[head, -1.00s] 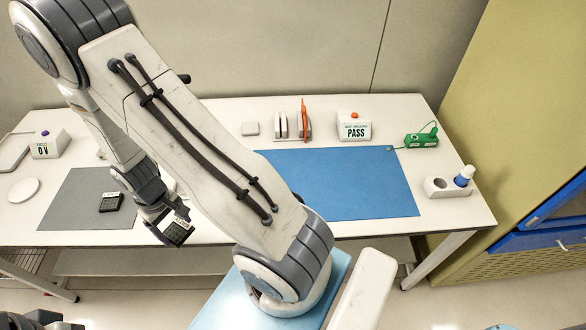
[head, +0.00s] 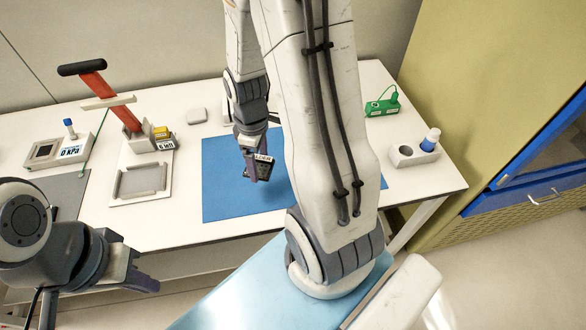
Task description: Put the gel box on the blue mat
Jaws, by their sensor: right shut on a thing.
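The gel box (head: 263,168) is a small black box with a pale label along its top edge. My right gripper (head: 257,163) is shut on it and holds it tilted over the left-middle part of the blue mat (head: 222,200). I cannot tell whether the box touches the mat. My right arm hides much of the mat's right half. My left gripper (head: 143,275) is at the lower left, in front of the table's front edge and away from the box; whether its jaws are open is unclear.
A press with a red lever (head: 103,95) and a pale tray (head: 142,181) stand left of the mat. A 0 kPa device (head: 58,152) is further left. A white holder with a blue-banded bottle (head: 407,155) and a green box (head: 381,107) are to the right.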

